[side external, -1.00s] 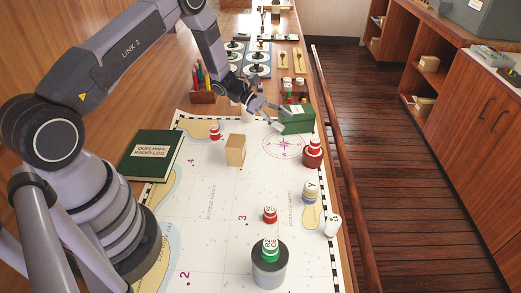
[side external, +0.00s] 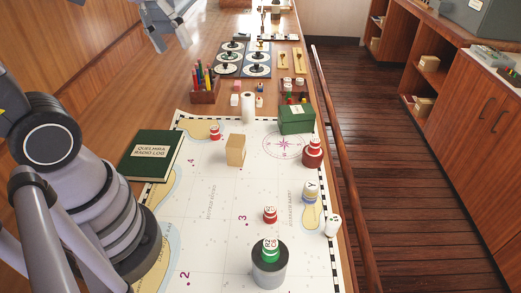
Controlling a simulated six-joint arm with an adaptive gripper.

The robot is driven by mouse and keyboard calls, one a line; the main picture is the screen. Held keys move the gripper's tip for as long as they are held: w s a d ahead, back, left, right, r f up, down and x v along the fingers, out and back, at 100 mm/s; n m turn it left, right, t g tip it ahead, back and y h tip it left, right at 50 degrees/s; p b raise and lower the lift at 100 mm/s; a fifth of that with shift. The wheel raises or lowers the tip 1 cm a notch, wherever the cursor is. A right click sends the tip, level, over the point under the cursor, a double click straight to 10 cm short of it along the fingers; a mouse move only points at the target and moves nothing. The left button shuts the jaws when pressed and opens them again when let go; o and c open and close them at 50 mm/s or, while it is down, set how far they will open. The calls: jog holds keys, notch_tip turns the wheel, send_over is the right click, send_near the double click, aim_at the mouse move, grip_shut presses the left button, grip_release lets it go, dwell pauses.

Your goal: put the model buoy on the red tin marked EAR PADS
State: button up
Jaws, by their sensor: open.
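A small red-and-white model buoy (side external: 315,144) stands upright on the dark red tin (side external: 312,160) near the chart's right edge. The marking on this tin is too small to read. Similar red-and-white buoys stand on the chart at the upper left (side external: 215,132) and lower middle (side external: 270,214). Which one the task means cannot be told from marks. My gripper (side external: 171,43) is at the top left, raised and well away from the tin. It is open and empty, partly cut off by the frame's top.
A green box (side external: 297,120), wooden block (side external: 235,150), white cylinder (side external: 248,107), green logbook (side external: 153,155) and pen holder (side external: 205,93) stand around. The chart's middle (side external: 205,215) is mostly clear.

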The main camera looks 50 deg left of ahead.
jog(key=s+a+r+m+t+y, duration=0.1)
jog(key=s+a+m+t+y, duration=0.1)
jog(key=s, duration=0.4)
jog(key=shift+s+a+m+t+y, duration=0.4)
jog(key=shift+a+m, duration=0.25)
jog(key=shift+m, duration=0.05)
